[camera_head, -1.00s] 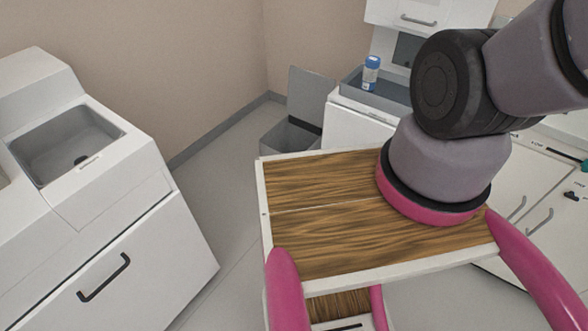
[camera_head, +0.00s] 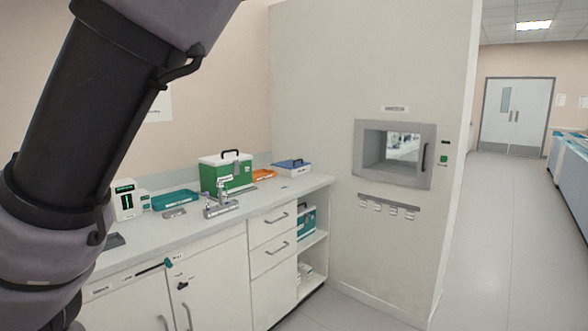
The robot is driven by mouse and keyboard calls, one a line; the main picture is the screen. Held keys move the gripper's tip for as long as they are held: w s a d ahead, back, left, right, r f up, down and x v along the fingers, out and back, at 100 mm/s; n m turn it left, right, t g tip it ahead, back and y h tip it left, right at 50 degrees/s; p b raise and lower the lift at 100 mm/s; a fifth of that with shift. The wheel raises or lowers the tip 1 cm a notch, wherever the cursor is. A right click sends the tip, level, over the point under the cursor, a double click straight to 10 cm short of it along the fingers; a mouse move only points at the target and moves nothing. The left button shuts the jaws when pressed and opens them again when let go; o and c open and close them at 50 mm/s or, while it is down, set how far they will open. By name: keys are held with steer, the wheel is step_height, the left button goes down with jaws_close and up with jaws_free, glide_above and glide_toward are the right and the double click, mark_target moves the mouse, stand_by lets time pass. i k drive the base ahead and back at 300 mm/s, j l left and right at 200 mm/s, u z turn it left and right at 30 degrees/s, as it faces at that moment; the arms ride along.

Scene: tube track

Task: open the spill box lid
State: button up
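I cannot read which box is labelled as the spill box. A green box with a white lid and a dark top handle (camera_head: 226,172) stands on the counter, its lid shut. A flat box with a blue top and dark handle (camera_head: 291,167) sits at the counter's right end, looking closed. A teal box (camera_head: 307,221) stands on the open shelf below, partly hidden. My arm fills the left side of the head view. My gripper is out of frame.
The counter (camera_head: 255,199) also bears a teal tray (camera_head: 175,200), an orange item (camera_head: 264,175) and a white device (camera_head: 127,200). A wall with a pass-through hatch (camera_head: 394,153) stands to the right. Open floor (camera_head: 500,230) leads to double doors (camera_head: 517,117).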

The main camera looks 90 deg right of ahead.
mark_target(290, 164)
steer(key=z, duration=3.1)
steer(key=i+l+u, duration=0.15)
steer(key=i+l, duration=0.15)
steer(key=i, duration=0.2)
steer(key=i+l+u, duration=0.2)
steer(key=i+l, duration=0.15)
steer(key=i+l+u, duration=0.15)
steer(key=i+l, duration=0.3)
steer(key=i+l+u, duration=0.2)
steer(key=i+l, duration=0.3)
steer(key=i+l+u, duration=0.15)
steer(key=i+l, duration=0.25)
steer(key=l, duration=0.15)
steer(key=i+l+u, duration=0.2)
steer(key=i+l, duration=0.15)
steer(key=l, duration=0.25)
